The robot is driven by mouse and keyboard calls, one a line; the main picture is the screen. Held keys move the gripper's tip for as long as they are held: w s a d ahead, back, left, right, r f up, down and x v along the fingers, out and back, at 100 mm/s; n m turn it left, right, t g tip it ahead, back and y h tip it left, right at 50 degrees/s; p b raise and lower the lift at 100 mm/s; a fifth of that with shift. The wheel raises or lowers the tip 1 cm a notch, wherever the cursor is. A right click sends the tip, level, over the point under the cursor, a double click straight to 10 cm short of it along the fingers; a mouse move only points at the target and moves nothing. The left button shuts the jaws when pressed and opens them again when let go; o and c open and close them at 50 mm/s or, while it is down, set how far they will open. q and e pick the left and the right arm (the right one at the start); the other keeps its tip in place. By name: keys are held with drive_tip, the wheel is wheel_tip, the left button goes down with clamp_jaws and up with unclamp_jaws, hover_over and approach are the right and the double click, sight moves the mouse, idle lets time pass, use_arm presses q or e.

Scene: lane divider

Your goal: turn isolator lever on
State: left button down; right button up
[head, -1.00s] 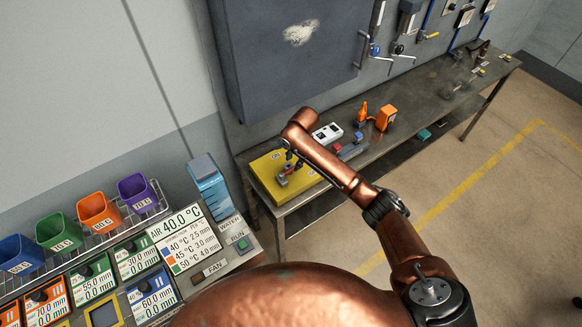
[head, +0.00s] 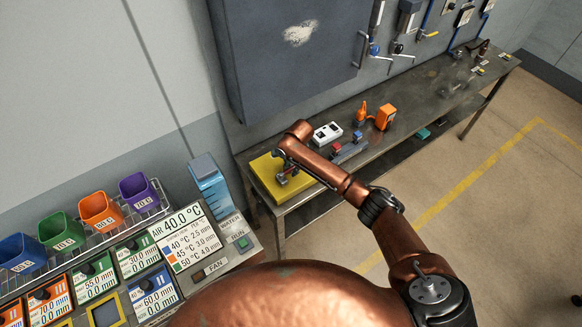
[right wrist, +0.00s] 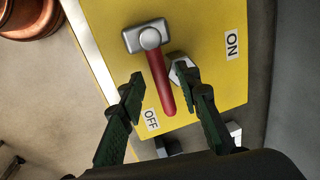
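The isolator is a yellow plate (head: 263,168) on the bench's near end. In the right wrist view, its lever (right wrist: 161,82) has a red handle and a grey metal head. The handle's free end points toward the OFF label (right wrist: 151,120); the ON label (right wrist: 232,44) is at upper right. My right gripper (right wrist: 158,76) is open, with one dark green finger on each side of the red handle. I cannot tell whether either finger touches it. In the head view my right gripper (head: 285,174) is over the plate and largely hides the lever. My left gripper is not in view.
A metal bench (head: 420,106) runs along the wall under a grey cabinet (head: 285,50). A white socket box (head: 327,133), an orange device (head: 385,116) and small blocks stand beyond the plate. A control panel (head: 150,270) with colored bins is at lower left.

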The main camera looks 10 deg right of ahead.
clamp_jaws()
idle(0.4)
drive_tip(key=shift+a, duration=0.1)
